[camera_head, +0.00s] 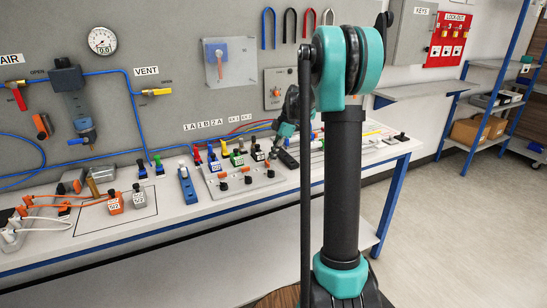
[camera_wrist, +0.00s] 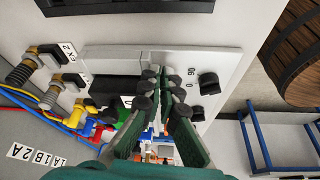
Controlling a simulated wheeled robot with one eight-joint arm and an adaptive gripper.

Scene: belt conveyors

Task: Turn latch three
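A light panel (camera_head: 240,187) on the bench carries black latch knobs along its front: a left one (camera_head: 223,185), a middle one (camera_head: 247,178) and a right one (camera_head: 270,173). Their numbers are too small to read. My gripper (camera_head: 277,155) is low over the right end of this panel in the head view, partly hidden. In the wrist view my gripper's green fingers (camera_wrist: 159,80) converge over the panel (camera_wrist: 225,62), with a narrow gap at the tips. A black knob (camera_wrist: 208,83) is just right of them, beside "0" and "90" marks. I cannot tell whether the tips touch anything.
Coloured plugs (camera_head: 225,152) stand close behind the knobs, with hoses behind them. In the wrist view, brass fittings (camera_wrist: 55,93) and coloured hoses are left of the fingers. A blue block (camera_head: 187,186) stands left of the panel. The floor right of the bench is clear.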

